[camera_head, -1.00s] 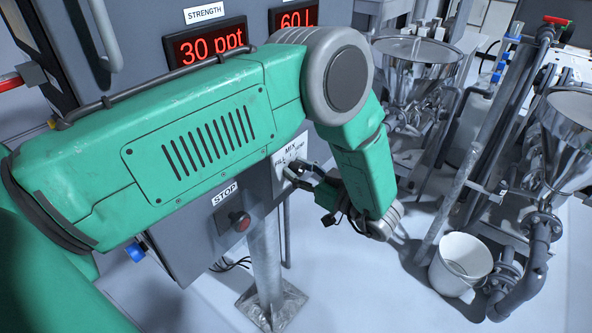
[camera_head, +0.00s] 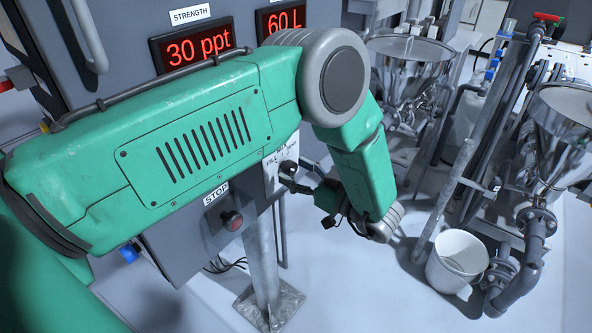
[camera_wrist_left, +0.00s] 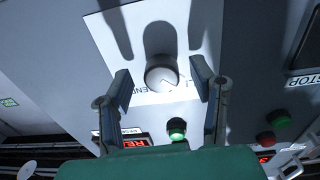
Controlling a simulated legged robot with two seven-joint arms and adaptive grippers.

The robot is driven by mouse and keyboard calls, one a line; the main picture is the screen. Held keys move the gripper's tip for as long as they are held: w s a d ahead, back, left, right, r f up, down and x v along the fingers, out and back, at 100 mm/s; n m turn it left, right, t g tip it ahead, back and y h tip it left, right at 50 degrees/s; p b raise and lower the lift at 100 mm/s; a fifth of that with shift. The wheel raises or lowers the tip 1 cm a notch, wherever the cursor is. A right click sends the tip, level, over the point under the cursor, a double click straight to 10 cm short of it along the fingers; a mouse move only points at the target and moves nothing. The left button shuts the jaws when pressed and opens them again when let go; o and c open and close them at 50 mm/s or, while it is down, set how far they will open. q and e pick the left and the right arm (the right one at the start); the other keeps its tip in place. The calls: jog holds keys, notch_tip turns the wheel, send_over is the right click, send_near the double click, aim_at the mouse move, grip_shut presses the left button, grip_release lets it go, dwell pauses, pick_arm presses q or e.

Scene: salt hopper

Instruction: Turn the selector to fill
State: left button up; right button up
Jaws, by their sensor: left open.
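The selector is a round, pale knob (camera_wrist_left: 161,74) on a white label plate (camera_wrist_left: 205,20) in the left wrist view. In the head view the knob (camera_head: 288,168) shows small on the plate, whose printing is partly covered by my arm. My left gripper (camera_wrist_left: 162,80) is open, with one finger on each side of the knob in the picture. I see a gap between each finger and the knob, and I cannot tell how far the tips are from the plate.
A green button (camera_wrist_left: 177,129) shows near the fingers. Displays read "30 ppt" (camera_head: 194,48) and "60 L" (camera_head: 284,18). Steel hoppers (camera_head: 409,62) and a white bucket (camera_head: 457,262) stand to the right.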

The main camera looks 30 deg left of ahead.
pick_arm(q)
jog(key=d, duration=1.1)
jog(key=shift+s+f, duration=0.3)
jog(key=shift+s, duration=0.15)
